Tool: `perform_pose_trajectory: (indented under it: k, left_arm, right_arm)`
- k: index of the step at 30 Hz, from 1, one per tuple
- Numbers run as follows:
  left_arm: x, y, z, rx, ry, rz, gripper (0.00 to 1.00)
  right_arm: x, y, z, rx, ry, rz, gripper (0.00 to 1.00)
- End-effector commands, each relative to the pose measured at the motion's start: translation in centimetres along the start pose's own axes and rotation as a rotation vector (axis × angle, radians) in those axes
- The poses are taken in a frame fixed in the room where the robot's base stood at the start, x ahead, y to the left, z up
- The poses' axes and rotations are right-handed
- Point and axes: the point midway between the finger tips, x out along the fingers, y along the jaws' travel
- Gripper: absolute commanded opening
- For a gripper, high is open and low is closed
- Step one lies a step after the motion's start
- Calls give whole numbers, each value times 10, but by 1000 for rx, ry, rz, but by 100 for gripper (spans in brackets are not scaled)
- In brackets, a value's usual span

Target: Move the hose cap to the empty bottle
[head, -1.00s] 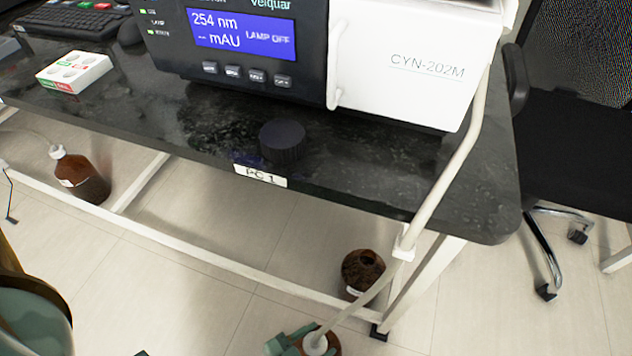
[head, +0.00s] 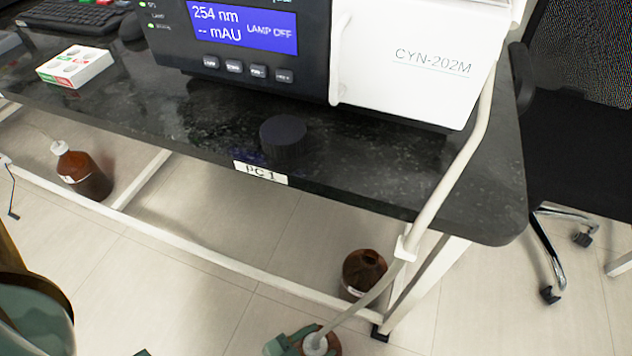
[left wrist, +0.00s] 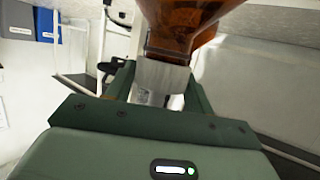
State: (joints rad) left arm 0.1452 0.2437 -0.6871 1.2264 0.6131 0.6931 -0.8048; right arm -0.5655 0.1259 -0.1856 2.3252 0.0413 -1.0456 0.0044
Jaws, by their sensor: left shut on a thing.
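The white hose cap (head: 315,343) is at the bottom edge of the head view, with a pale hose running up from it. A brown bottle (head: 333,347) shows just under it, mostly cut off. My left gripper (head: 297,341) is at the cap and shut on it. In the left wrist view the fingers flank a white part (left wrist: 160,82), with the amber bottle (left wrist: 182,18) joined to it. An open amber bottle (head: 363,272) stands on the floor by the bench leg; its contents cannot be made out. My right gripper is not in view.
A black screw cap (head: 283,136) sits on the dark bench (head: 400,180) before the CYN-202M instrument (head: 415,60). A white frame rail (head: 215,262) runs low under the bench. Another amber bottle (head: 88,180) with a white cap stands at left. A chair (head: 575,150) is at right.

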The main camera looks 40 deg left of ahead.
Motion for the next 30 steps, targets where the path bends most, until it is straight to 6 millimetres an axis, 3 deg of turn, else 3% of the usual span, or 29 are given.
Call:
perform_pose_trajectory:
  k: [7, 8, 10, 11, 30]
  left_arm:
    - [0, 0, 0, 0, 1, 0, 30]
    - [0, 0, 0, 1, 1, 0, 55]
    - [0, 0, 0, 1, 1, 0, 75]
    - [0, 0, 0, 1, 1, 0, 78]
    - [0, 0, 0, 1, 0, 0, 78]
  right_arm:
    - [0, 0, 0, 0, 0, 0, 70]
    - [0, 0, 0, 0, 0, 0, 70]
    - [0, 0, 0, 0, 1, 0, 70]
    - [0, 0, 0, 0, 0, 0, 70]
    - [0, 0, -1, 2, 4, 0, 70]
